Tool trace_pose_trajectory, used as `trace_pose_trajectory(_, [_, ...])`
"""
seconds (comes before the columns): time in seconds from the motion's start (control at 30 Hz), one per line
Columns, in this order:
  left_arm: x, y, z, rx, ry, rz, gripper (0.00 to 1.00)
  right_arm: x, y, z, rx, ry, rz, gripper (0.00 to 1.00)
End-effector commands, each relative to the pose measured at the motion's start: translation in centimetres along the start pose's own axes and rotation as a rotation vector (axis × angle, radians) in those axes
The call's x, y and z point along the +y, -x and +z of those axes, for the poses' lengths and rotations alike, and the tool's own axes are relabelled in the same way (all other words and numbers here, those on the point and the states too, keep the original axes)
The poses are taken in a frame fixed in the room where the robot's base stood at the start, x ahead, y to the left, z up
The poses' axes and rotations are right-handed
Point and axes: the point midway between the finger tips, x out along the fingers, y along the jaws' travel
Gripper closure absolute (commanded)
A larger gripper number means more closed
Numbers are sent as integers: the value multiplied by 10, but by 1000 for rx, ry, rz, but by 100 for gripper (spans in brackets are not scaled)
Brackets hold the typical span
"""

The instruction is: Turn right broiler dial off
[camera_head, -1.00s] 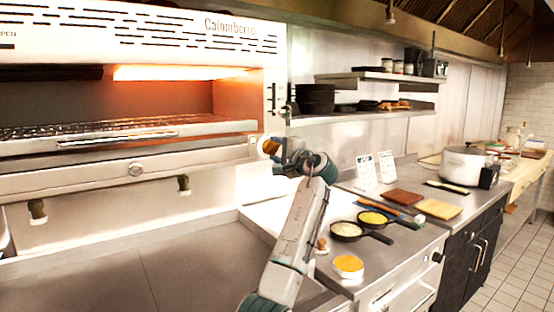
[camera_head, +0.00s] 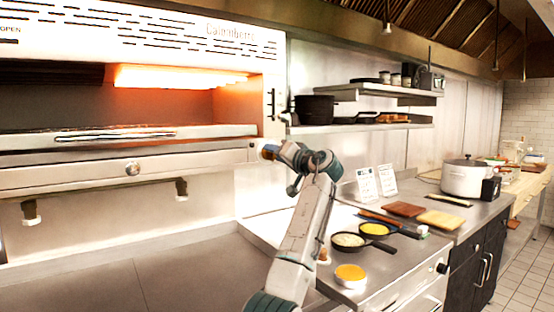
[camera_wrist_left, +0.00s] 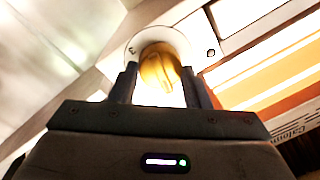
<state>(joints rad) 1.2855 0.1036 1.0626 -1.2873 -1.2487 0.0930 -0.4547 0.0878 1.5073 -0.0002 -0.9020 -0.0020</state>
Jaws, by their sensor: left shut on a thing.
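The broiler (camera_head: 60,180) stands at the left in the head view, with its heating element glowing orange. The right broiler dial (camera_wrist_left: 158,72) is a yellow-orange knob on a round pale plate in the left wrist view. My left gripper (camera_wrist_left: 160,88) has its two dark fingers on either side of the knob and is shut on it. In the head view my left gripper (camera_head: 272,152) is at the broiler's right front corner and mostly hides the dial. The dial's exact angle is hard to read. My right gripper is not in view.
Right of my arm, the counter holds two pans (camera_head: 350,240), an orange-topped round container (camera_head: 350,274), boards (camera_head: 440,219) and a large pot (camera_head: 465,178). A shelf (camera_head: 365,126) with dark dishes hangs above. The counter below the broiler (camera_head: 180,270) is clear.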

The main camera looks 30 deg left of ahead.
Motion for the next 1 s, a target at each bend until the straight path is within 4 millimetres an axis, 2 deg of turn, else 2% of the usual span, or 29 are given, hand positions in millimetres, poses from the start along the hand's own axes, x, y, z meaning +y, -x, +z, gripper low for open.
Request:
trace_pose_trajectory(0.4, [3,0,2,-23,186,1,80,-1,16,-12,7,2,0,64])
trace_pose_trajectory(0.97, [2,0,2,-24,215,2,80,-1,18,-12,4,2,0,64])
trace_pose_trajectory(1.0, [2,0,2,-24,215,2,51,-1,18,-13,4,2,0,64])
